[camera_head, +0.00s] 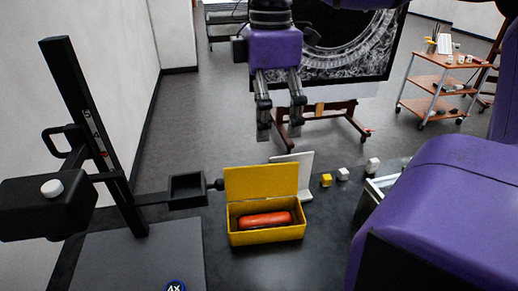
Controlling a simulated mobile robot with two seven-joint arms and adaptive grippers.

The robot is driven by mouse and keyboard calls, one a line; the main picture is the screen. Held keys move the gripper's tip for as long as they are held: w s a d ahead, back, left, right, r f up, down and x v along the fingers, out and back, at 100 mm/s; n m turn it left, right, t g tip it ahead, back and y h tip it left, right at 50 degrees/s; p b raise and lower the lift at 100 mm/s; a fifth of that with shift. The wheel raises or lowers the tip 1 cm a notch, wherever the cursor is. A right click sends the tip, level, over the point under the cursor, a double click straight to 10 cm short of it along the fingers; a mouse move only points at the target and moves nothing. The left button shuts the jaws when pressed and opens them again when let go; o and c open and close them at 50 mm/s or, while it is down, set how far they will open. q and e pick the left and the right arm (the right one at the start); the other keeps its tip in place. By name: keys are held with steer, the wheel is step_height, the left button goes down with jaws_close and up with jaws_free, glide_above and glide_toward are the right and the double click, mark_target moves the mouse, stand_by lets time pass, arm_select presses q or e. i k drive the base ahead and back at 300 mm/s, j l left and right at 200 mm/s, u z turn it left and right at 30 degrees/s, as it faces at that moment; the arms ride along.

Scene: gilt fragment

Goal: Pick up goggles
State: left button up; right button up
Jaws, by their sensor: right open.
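An orange-red rounded object (265,219) lies inside an open yellow box (268,237) on the dark table. It may be the goggles, but its shape is too small to be sure. The box's lid (261,183) stands up at the back. My right gripper (281,123) hangs above and beyond the box, fingers pointing down, apart and empty. It is clear of the box and the object. My left gripper is not in view.
A black stand (88,135) with a side arm rises on the left, its arm end close to the box. A white panel (304,174) stands behind the box. Small yellow and white cubes (343,174) sit to the right. A wooden trolley (440,85) stands farther back.

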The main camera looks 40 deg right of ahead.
mark_target(280, 219)
steer(key=k, duration=2)
